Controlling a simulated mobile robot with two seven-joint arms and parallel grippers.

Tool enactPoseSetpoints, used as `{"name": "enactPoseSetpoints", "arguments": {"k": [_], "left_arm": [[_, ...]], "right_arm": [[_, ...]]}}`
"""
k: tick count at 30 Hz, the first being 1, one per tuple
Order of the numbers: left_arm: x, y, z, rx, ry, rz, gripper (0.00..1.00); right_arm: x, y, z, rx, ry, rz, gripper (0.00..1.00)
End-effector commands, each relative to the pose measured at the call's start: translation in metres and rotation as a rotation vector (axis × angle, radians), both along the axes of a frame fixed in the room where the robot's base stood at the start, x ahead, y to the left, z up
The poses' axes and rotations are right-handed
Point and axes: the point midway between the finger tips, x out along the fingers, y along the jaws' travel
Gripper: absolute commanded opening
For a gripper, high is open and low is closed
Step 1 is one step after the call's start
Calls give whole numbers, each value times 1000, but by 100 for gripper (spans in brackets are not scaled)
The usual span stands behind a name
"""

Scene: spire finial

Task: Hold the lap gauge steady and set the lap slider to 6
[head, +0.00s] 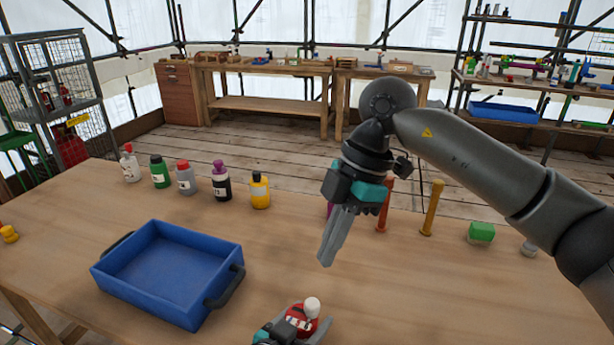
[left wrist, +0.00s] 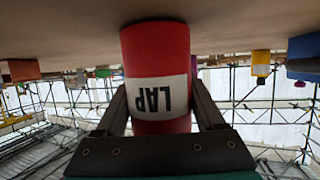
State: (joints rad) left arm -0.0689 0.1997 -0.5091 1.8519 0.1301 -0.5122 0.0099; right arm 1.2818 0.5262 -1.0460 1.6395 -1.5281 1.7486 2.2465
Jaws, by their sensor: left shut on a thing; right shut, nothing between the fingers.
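The lap gauge (head: 303,319) is a red body with a white rounded part on top, at the bottom edge of the head view. In the left wrist view the lap gauge (left wrist: 155,60) is a red cylinder with a white band reading "LAP", upside down in the picture. My left gripper (left wrist: 160,108) is shut on it, one finger on each side. It stands at the table surface. The slider and any scale numbers cannot be made out. My right gripper (head: 326,262) is shut and empty, raised above the table, behind and slightly right of the gauge.
A blue tray (head: 232,252) with dark handles sits left of the gauge. Several bottles, including a yellow one (head: 260,191), stand along the far edge. An orange peg (head: 431,208), a red peg (head: 384,207) and a green block (head: 481,232) stand at the right. The table's right front is clear.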

Motion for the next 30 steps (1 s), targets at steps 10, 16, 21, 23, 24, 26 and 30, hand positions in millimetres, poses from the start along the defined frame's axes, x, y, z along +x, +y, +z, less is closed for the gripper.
{"name": "enactPoseSetpoints", "arguments": {"k": [10, 16, 21, 23, 24, 26, 30], "left_arm": [[-1, -1, -2, 0, 5, -1, 100], [-1, 0, -1, 0, 3, -1, 100], [-7, 4, 2, 0, 2, -1, 100], [-13, 7, 4, 2, 4, -1, 100], [-17, 10, 6, 2, 4, -1, 100], [-24, 14, 9, 2, 5, -2, 100], [-43, 25, 18, 2, 5, -2, 100]], "right_arm": [[0, 0, -1, 0, 0, 0, 0], [0, 0, -1, 0, 0, 1, 0], [0, 0, -1, 0, 0, 1, 0], [0, 0, -1, 0, 0, 1, 0], [0, 0, -1, 0, 0, 1, 0], [0, 0, -1, 0, 0, 1, 0], [0, 0, -1, 0, 0, 1, 0]]}}
